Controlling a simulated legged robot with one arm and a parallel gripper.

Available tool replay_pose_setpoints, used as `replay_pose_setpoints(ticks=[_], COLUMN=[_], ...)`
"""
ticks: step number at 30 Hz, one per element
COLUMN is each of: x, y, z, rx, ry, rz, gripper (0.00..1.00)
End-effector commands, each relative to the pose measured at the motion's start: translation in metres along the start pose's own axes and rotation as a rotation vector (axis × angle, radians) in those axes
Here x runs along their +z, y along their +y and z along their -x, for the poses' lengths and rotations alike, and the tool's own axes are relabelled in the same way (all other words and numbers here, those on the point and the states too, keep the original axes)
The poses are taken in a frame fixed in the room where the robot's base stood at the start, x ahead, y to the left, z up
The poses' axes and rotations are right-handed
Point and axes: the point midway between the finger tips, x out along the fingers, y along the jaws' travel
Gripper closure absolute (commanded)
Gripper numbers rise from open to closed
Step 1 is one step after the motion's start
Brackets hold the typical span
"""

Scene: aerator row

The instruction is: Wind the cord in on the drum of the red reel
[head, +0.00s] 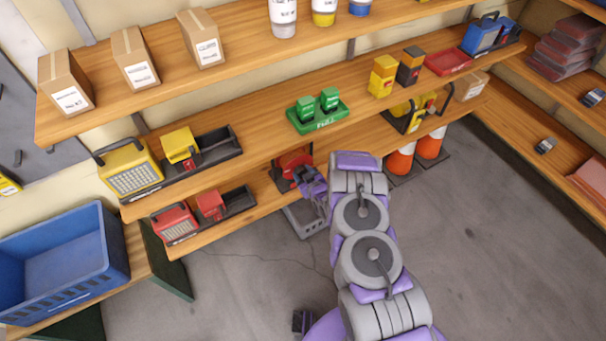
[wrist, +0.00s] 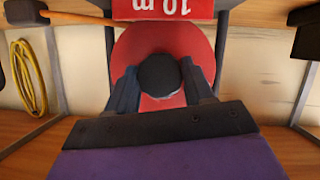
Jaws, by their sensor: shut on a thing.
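The red reel (head: 291,163) stands on the lower shelf behind my gripper (head: 314,186) in the head view. In the wrist view the red disc of the reel (wrist: 203,52) fills the middle, under a red plate with upside-down white lettering (wrist: 163,8). My gripper (wrist: 163,88) is shut on a round black knob (wrist: 158,74) in front of the disc. The cord on the drum is hidden. A thin dark line (head: 255,256) runs over the floor; I cannot tell whether it is cord or a crack.
A grey slotted object (head: 304,218) lies on the floor below the reel. Orange-and-white cones (head: 400,160) stand right of my arm. A green tray (head: 319,119) is on the shelf above. A yellow coil (wrist: 29,78) hangs at left. The floor at right is clear.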

Motion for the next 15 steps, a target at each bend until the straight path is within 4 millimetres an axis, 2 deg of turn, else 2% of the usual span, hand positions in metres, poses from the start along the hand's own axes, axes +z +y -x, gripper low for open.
replay_pose_setpoints(ticks=[1, 4, 9, 15], x=[0.0002, 0.0002, -0.0007, -0.0037], y=[-0.0009, -0.0012, -0.0022, -0.0032], z=[0.0, 0.0, 0.0007, 0.0006], rx=[-0.002, -0.002, 0.005, 0.051], ry=[-0.001, -0.001, -0.002, -0.001], rz=[0.0, 0.001, 0.023, 0.138], gripper=[0.69, 0.78, 0.79, 0.79])
